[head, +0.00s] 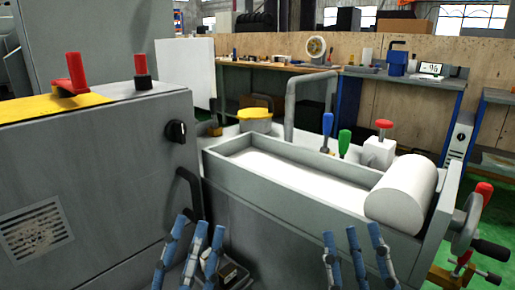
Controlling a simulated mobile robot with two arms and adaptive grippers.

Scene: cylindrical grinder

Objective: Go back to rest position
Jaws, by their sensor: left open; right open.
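My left gripper (192,250) is at the lower middle, with its blue fingers spread and nothing between them. My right gripper (357,255) is at the bottom, right of centre, also with blue fingers spread and empty. It stands in front of the trough's front wall. The cylindrical grinder (275,200) has a long grey trough with a white inside. A white cylinder (400,192) lies at the trough's right end. The lower parts of both grippers are cut off by the frame.
A grey cabinet (100,180) with red levers fills the left. A handwheel (466,226) sticks out at the right. Green and blue screwdrivers (344,142) and a red knob (384,124) stand behind the trough. Workbenches (400,78) line the back wall.

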